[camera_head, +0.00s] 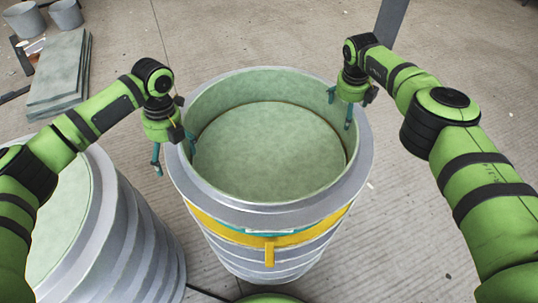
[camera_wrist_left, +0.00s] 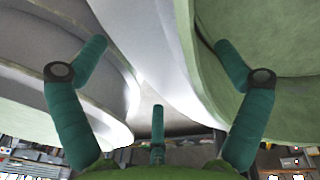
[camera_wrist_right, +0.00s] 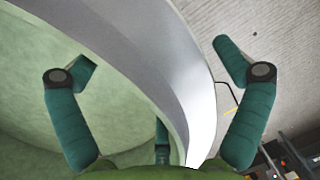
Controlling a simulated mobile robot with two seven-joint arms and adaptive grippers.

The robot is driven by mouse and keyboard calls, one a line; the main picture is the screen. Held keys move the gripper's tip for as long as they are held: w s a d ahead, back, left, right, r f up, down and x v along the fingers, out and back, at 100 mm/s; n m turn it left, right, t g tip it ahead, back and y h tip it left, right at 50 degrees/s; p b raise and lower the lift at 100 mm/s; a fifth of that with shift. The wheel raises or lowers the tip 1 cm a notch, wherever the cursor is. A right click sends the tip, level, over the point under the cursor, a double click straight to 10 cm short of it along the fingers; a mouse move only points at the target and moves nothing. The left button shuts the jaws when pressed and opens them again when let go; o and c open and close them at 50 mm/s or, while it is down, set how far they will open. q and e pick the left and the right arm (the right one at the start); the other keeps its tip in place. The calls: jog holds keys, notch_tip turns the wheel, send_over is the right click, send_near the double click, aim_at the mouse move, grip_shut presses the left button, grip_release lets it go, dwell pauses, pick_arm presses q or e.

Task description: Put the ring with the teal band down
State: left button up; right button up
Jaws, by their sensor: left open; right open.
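The ring with the teal band (camera_head: 270,232) is a large grey ring with a pale green inner wall, at the top of the central stack of moulds. Only a short teal stretch shows at its front, just above a yellow band (camera_head: 232,232). My left gripper (camera_head: 173,152) is open at the left side, with fingers either side of the rim; in the left wrist view the rim (camera_wrist_left: 150,50) passes between them. My right gripper (camera_head: 341,106) is open across the right-rear rim; in the right wrist view the rim (camera_wrist_right: 160,60) lies between its fingers. Contact cannot be told.
A second grey mould with a green top (camera_head: 70,215) stands close at the left front. Pale green slabs (camera_head: 60,75) and grey buckets (camera_head: 66,14) are at the back left. The concrete floor (camera_head: 250,30) behind the stack is clear. A dark post (camera_head: 390,20) rises at the back.

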jog(key=shift+a, duration=0.1)
jog(key=shift+r, duration=0.15)
pick_arm(q)
notch_tip(320, 180, up, 12)
jog(key=w+d, duration=0.1)
jog(key=shift+w, duration=0.3)
pick_arm(e)
jog(key=r, duration=0.4)
jog(key=s+r, duration=0.1)
jog(key=r, duration=0.2)
jog(key=a+r, duration=0.1)
jog(key=r, duration=0.3)
jog(key=shift+s+a+r, duration=0.1)
jog(key=shift+s+r, duration=0.15)
jog(key=shift+r, duration=0.05)
pick_arm(q)
jog(key=shift+d, duration=0.1)
